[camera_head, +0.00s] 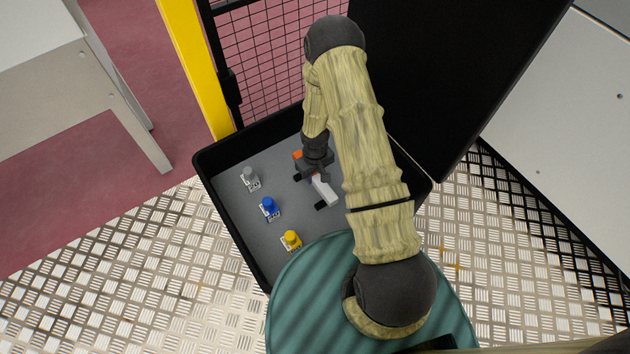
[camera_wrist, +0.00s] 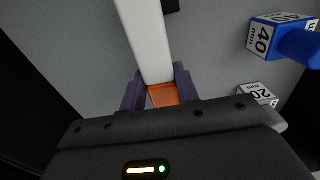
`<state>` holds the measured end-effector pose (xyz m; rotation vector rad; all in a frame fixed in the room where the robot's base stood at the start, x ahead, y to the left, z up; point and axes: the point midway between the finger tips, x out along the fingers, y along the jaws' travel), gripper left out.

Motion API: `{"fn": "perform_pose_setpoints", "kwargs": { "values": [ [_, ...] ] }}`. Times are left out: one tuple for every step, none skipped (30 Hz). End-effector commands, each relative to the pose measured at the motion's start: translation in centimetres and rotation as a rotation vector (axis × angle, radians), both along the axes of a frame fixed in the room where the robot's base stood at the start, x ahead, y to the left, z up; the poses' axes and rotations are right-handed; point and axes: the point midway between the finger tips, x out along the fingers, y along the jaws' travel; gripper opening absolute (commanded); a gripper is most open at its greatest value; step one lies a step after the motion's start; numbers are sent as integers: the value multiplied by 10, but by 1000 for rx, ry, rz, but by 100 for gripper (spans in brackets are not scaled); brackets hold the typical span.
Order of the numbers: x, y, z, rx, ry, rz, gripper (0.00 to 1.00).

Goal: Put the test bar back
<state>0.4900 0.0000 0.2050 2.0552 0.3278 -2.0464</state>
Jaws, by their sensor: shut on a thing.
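The test bar (camera_head: 326,191) is a white bar with an orange end part. My gripper (camera_head: 314,172) is over the grey floor of an open black case (camera_head: 236,243), with its fingers shut on the bar. In the wrist view the white bar (camera_wrist: 147,40) runs away from between the two fingers (camera_wrist: 160,92), with the orange part close to the palm. I cannot tell whether the bar touches the case floor. Small black pieces (camera_head: 320,206) show beside the bar. My arm hides the case's right part.
On the left of the case floor stand a grey-knobbed block (camera_head: 250,178), a blue block (camera_head: 269,207) and a yellow block (camera_head: 291,240). The wrist view shows a 40 mark on the blue block (camera_wrist: 275,35). A yellow post (camera_head: 195,70) and mesh fence (camera_head: 262,60) stand behind.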

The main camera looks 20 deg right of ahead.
Motion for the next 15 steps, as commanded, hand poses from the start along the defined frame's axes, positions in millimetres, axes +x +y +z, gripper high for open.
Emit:
{"fn": "perform_pose_setpoints", "kwargs": {
  "values": [
    [0, 0, -4, 0, 0, 0, 4],
    [0, 0, -7, 0, 1, 0, 4],
    [0, 0, -13, 0, 1, 0, 4],
    [0, 0, -18, 0, 1, 0, 4],
    [0, 0, -23, 0, 1, 0, 4],
    [-1, 0, -29, -1, 2, 0, 4],
    [-1, 0, -33, -1, 2, 0, 4],
    [-1, 0, -36, -1, 2, 0, 4],
    [0, 0, -38, 0, 1, -1, 4],
    [0, -1, -39, 0, 1, -1, 4],
    [0, -1, -39, 0, 1, -1, 4],
    [0, -1, -38, 0, 0, -2, 4],
    [0, -1, -38, 0, 0, -2, 4],
    [0, -1, -37, 0, 0, -2, 4],
    [0, -1, -37, 0, 0, -2, 4]
  ]
}}
